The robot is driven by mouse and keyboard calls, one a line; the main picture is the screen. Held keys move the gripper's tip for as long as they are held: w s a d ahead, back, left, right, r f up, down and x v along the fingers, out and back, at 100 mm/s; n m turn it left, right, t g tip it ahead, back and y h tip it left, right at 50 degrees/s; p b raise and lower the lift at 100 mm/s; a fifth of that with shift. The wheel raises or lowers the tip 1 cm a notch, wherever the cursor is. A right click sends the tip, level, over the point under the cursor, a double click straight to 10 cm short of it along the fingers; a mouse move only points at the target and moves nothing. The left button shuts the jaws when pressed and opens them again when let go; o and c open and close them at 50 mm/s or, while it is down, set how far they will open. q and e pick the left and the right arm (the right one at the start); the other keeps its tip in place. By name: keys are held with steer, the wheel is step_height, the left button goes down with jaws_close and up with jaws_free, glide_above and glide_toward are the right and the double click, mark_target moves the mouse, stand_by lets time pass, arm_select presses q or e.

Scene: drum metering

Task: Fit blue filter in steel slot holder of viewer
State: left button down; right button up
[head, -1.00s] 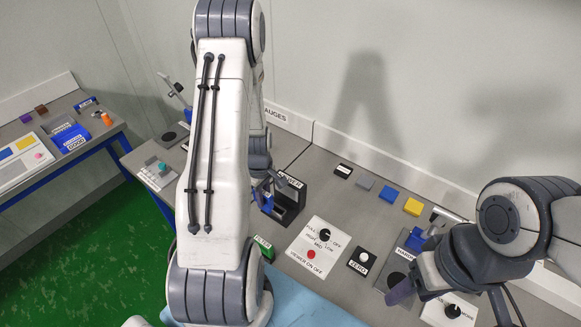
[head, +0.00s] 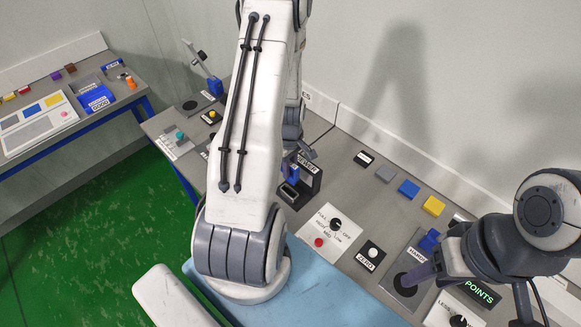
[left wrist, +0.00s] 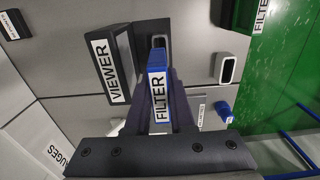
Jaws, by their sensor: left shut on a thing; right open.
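My left gripper (left wrist: 160,115) is shut on the blue filter (left wrist: 158,85), whose FILTER label faces the left wrist camera. In the head view the blue filter (head: 293,173) is held just above the steel slot holder (head: 288,192) of the black viewer (head: 308,177). The filter looks apart from the holder. My left arm partly hides the left gripper (head: 298,158). My right gripper (head: 420,272) is open at the right.
A white panel (head: 322,243) with a black knob and red button lies in front of the viewer. Grey, blue and yellow blocks (head: 409,189) lie along the wall side. A side table (head: 60,110) stands left.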

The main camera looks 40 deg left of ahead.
mark_target(289, 181)
arm_select(q)
steer(key=shift+f+b, duration=1.8)
steer(key=shift+f, duration=0.7)
steer(key=shift+s+f+b, duration=0.1)
steer(key=shift+f+b, duration=1.55)
steer(key=shift+f, duration=0.4)
steer(key=c, duration=0.7)
jaws_free()
step_height(289, 181, up, 11)
steer(key=shift+f+b, duration=0.2)
steer(key=shift+b, duration=0.8)
